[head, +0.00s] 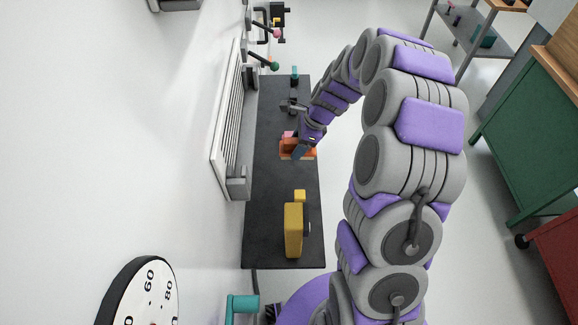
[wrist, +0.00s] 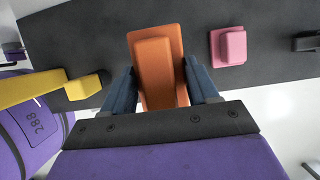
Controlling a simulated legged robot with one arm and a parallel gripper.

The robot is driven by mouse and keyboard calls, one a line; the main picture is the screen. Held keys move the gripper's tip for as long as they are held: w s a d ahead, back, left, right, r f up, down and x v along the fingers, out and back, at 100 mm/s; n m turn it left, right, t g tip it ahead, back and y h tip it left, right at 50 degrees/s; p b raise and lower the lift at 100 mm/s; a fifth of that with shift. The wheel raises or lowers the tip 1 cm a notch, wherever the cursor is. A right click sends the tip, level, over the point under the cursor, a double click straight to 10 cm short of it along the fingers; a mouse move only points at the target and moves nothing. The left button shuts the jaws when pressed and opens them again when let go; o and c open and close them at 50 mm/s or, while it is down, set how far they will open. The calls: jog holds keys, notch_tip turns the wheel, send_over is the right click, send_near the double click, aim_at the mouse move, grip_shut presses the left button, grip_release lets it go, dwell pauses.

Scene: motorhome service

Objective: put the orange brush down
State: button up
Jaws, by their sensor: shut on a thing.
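The orange brush (wrist: 157,65) has a flat orange base with a raised block on it. In the wrist view it sits between the two fingers of my gripper (wrist: 163,90), which is shut on it. In the head view the brush (head: 287,150) shows at the end of my arm, over the dark bench top (head: 277,178). My gripper (head: 301,150) partly covers it there. I cannot tell whether the brush touches the bench top.
A pink block (wrist: 229,46) lies on the bench to the right of the brush in the wrist view. A yellow tool (head: 293,229) stands on the nearer part of the bench. A louvred panel (head: 229,120) is on the wall to the left. Bare bench lies between brush and yellow tool.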

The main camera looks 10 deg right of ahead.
aim_at(289, 144)
jog(key=shift+s+a+r, duration=0.15)
jog(key=shift+s+r, duration=0.05)
jog(key=shift+s, duration=0.1)
jog(key=shift+a, duration=1.55)
jog(key=d+f, duration=0.1)
jog(key=f+b, duration=0.1)
jog(key=f, duration=0.1)
jog(key=d+f, duration=0.1)
jog(key=f, duration=0.1)
jog(key=shift+d, duration=0.35)
jog(key=x, duration=0.5)
jog(key=shift+s+a, duration=0.15)
jog(key=shift+f, duration=0.1)
jog(key=shift+d, duration=0.8)
jog(key=shift+d+f, duration=0.1)
jog(key=shift+d, duration=0.1)
jog(key=o, duration=0.7)
jog(key=shift+a, duration=0.2)
jog(key=o, duration=0.3)
jog(key=shift+a, duration=0.6)
